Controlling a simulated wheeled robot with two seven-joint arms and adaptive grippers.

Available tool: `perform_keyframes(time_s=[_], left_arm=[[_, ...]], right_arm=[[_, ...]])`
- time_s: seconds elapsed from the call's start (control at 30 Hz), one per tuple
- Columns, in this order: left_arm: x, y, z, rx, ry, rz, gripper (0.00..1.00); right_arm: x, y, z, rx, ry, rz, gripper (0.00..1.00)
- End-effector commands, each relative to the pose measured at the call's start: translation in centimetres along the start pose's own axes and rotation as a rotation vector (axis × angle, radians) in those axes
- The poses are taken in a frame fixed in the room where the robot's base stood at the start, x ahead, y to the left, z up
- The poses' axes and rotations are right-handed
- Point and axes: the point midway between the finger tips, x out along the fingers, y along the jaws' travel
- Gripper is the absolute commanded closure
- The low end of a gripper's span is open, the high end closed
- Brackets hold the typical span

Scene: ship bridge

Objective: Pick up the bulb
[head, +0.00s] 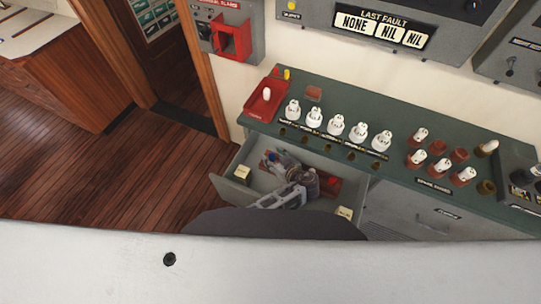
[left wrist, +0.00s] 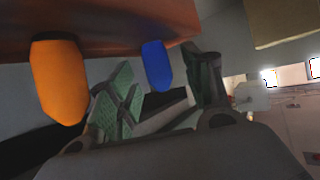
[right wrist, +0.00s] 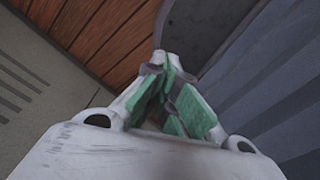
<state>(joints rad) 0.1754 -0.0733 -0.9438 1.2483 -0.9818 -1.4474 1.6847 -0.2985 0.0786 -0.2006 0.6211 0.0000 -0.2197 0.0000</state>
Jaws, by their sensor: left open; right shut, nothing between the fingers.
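In the head view my left gripper (head: 283,163) is inside the open drawer (head: 226,188), beside small blue and red bulbs (head: 271,156). In the left wrist view an orange bulb (left wrist: 57,85) and a blue bulb (left wrist: 156,66) stick out from a reddish-brown rack (left wrist: 110,22). The left gripper (left wrist: 165,95) is open there, the blue bulb showing between its green-padded fingers, not gripped. Which bulb the task means cannot be told. My right gripper (right wrist: 168,78) is shut and empty in the right wrist view, outside the head view.
The green counter (head: 330,105) above the drawer carries a red tray (head: 254,111) with a white bulb (head: 267,94), several white sockets (head: 336,124) and brown fuse holders (head: 437,146). Small pale boxes (head: 241,173) lie in the drawer. Open wooden floor (head: 130,170) is to the left.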

Motion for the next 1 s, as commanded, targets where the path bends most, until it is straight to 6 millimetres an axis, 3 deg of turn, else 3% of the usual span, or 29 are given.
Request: perform_keyframes(time_s=[0.33, 0.63, 1.0], left_arm=[[0.0, 0.0, 0.0, 0.000, 0.000, 0.000, 0.50], [0.0, 0.0, 0.0, 0.000, 0.000, 0.000, 0.88], [0.0, 0.0, -0.1, 0.000, 0.000, 0.001, 0.88]], right_arm=[[0.0, 0.6, 0.8, -0.003, -0.010, 0.006, 1.00], [0.0, 0.4, 0.4, -0.002, -0.006, 0.004, 1.00], [0.0, -0.5, 0.1, 0.003, -0.001, -0.005, 1.00]])
